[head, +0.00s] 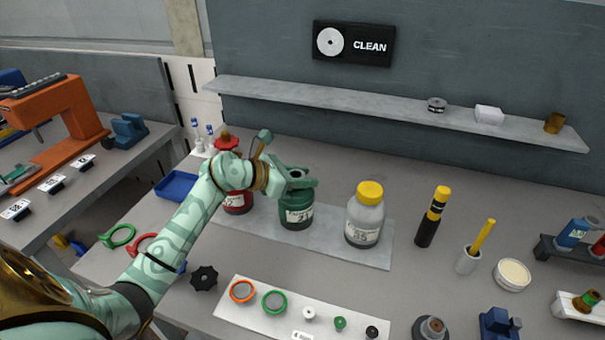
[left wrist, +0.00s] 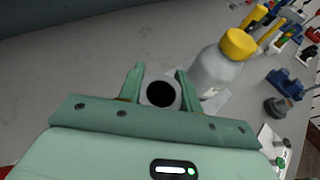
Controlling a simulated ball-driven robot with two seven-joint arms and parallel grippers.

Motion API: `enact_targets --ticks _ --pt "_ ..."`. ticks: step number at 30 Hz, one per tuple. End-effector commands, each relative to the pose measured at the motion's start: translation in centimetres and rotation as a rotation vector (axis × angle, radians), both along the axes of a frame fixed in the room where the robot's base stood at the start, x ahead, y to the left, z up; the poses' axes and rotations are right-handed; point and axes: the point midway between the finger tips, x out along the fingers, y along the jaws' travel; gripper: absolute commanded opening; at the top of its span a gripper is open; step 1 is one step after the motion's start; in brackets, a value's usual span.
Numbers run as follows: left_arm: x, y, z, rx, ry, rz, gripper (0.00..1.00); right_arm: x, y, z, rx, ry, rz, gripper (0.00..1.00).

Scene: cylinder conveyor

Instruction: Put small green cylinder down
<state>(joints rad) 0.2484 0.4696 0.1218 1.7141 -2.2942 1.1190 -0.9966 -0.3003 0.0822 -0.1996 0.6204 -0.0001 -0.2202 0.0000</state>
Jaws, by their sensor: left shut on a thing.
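The small green cylinder (head: 297,216) is a dark green jar with a white label. It appears upright on the grey mat (head: 381,255), between a red jar and a grey bottle. My left gripper (head: 297,180) is over its top, shut on its neck. In the left wrist view, the jar's round open mouth (left wrist: 161,92) shows as a pale ring with a black hole between the fingers. The jar's body is hidden there. I cannot tell for sure whether its base touches the mat. My right gripper is not in view.
The red jar (head: 237,202) stands close on the left, partly behind my left arm. The grey bottle with yellow cap (head: 365,216) stands close on the right. A white tray (head: 232,309) with rings and small caps lies in front. A shelf (head: 380,110) runs behind.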

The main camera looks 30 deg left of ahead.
Motion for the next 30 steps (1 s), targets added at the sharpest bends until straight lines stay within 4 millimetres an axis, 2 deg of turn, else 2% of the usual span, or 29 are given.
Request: enact_targets --ticks 3,4,6,17,20,30 --pt "0.1 0.0 0.0 0.001 -0.006 -0.001 0.0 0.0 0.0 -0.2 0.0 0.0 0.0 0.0" --pt "0.0 0.0 -0.3 0.001 0.001 0.0 0.37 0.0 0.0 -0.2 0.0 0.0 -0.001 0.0" --pt "0.0 0.0 -0.2 0.0 0.0 0.0 0.56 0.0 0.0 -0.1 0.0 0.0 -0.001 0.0" --pt "-0.2 0.2 0.2 0.001 -0.001 0.001 0.56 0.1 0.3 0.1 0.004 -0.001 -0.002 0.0" --pt "-1.4 0.9 0.7 0.004 0.001 0.0 0.56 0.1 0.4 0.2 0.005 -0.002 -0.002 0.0" --pt "-7.5 4.6 3.6 0.003 0.003 0.0 0.56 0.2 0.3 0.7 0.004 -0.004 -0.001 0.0"
